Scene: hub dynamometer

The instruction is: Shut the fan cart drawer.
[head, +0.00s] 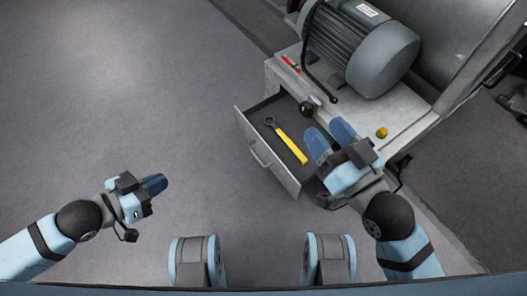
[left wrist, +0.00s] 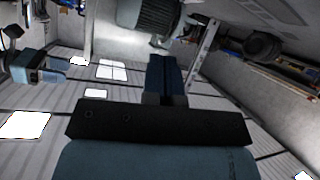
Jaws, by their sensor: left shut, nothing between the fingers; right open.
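The fan cart (head: 405,118) stands at the right in the head view, a pale grey metal cart. Its drawer (head: 246,133) is pulled open toward the lower left, with a handle (head: 260,155) on its front panel. A tool with a yellow handle (head: 291,146) and dark ring end lies in the drawer. My right gripper (head: 330,141) is open over the drawer's right end and hides part of it; whether it touches cannot be told. My left gripper (head: 155,185) is shut and empty, over the floor left of the drawer. Its closed fingers show in the left wrist view (left wrist: 165,75).
A grey motor (head: 365,45) sits on the cart top, with a red item (head: 290,64), a dark knob (head: 306,108) and a small yellow knob (head: 382,132) near it. The floor (head: 130,90) left of the drawer is clear.

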